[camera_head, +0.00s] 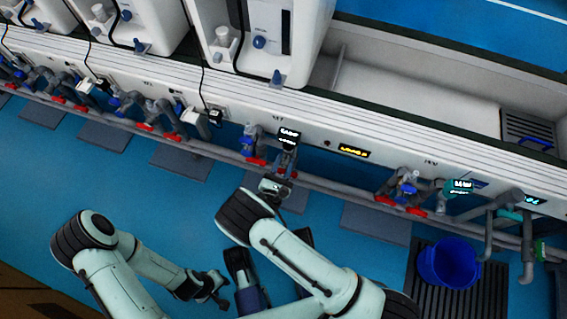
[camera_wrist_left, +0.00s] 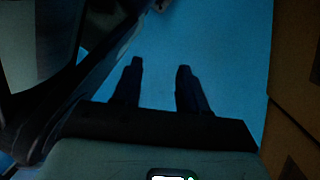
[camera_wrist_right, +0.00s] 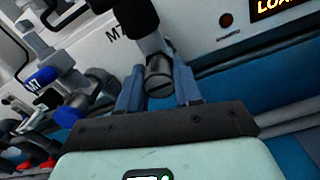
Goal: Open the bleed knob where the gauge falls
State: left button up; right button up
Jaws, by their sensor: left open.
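Two stations on the white panel carry small lit gauge displays: a dark one (camera_head: 289,136) at the middle and a teal-lit one (camera_head: 461,186) at the right. Their readings are too small to tell. My right gripper (camera_wrist_right: 158,88) is at the middle station, just below its gauge. A dark round knob end (camera_wrist_right: 159,76) shows between its fingers, which look open with narrow gaps; contact cannot be told. A blue cap (camera_wrist_right: 40,79) marked M7 is to the left. My left gripper (camera_head: 220,290) is open and empty over the blue floor, low in the head view.
Grey pipes with red handles (camera_head: 256,161) run along the panel front, with another red-handled group (camera_head: 415,209) at the right. A yellow-lit display (camera_head: 354,150) sits between the stations. A blue bucket (camera_head: 449,264) stands on a dark grate.

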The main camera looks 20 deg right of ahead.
pick_arm(q)
jog(key=shift+w+r, duration=0.1)
jog(key=shift+w, duration=0.05)
pick_arm(e)
jog(key=n+p, duration=0.1)
jog(key=n, duration=0.2)
jog(key=shift+s+f+n, duration=0.1)
jog(key=shift+n, duration=0.3)
jog(key=n+p, duration=0.1)
jog(key=n, duration=0.3)
jog(key=shift+n+p, duration=0.3)
jog(key=n, duration=0.5)
jog(key=shift+s+d+p, duration=0.1)
jog(key=shift+d+p, duration=0.05)
jog(key=shift+p, duration=0.25)
pick_arm(q)
jog(key=w+r+t, duration=0.2)
jog(key=w+r, duration=0.2)
jog(key=w, duration=0.3)
jog(key=shift+d+r+t, duration=0.3)
jog(key=shift+d+r, duration=0.05)
jog(key=shift+d, duration=0.1)
pick_arm(e)
jog(key=shift+s+n, duration=0.1)
jog(key=shift+n, duration=2.2)
jog(key=shift+d, duration=0.1)
